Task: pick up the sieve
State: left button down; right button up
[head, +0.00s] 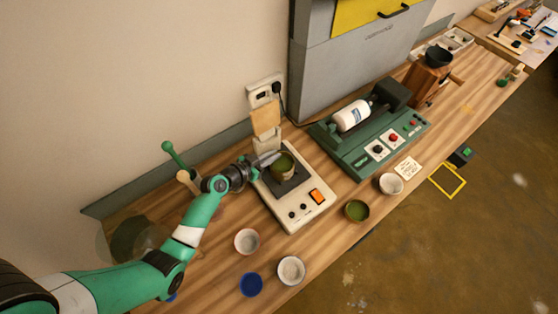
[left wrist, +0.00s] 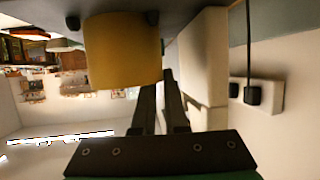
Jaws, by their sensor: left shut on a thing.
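The sieve (head: 283,170) is a small round vessel with a tan wall and green inside, upright on the dark plate of a white machine (head: 321,206). In the left wrist view, which is upside down, its curved tan wall (left wrist: 122,55) appears to rest against the dark plate. My left gripper (head: 272,160) reaches in from the left at rim height. Its fingers (left wrist: 167,85) are shut at the edge of the sieve's wall; the exact contact is partly hidden. My right gripper is in neither view.
The machine's pale column (left wrist: 205,60) stands close beside the sieve. A green roller machine (head: 370,135) is to the right. Bowls of white (head: 291,270), blue (head: 250,284) and green (head: 357,210) stand along the front. A green-handled pestle-like tool (head: 175,153) is behind my left arm.

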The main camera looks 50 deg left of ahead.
pick_arm(q)
jog(key=shift+r, duration=0.4)
notch_tip(320, 180, up, 3)
jog(key=shift+f+p, duration=0.2)
jog(key=shift+p, duration=0.3)
jog(key=s+d+r+p, duration=0.1)
jog(key=r, duration=0.1)
jog(key=d+r+p, duration=0.1)
jog(key=s+d+r, duration=0.1)
jog(key=d+r, duration=0.1)
jog(key=shift+s+r+p, duration=0.35)
jog(key=shift+p, duration=0.05)
jog(key=s+d+r+p, duration=0.1)
jog(key=s+d+r, duration=0.3)
jog(key=d, duration=0.3)
jog(key=shift+s+d, duration=0.3)
jog(key=shift+s, duration=0.4)
jog(key=shift+f, duration=0.1)
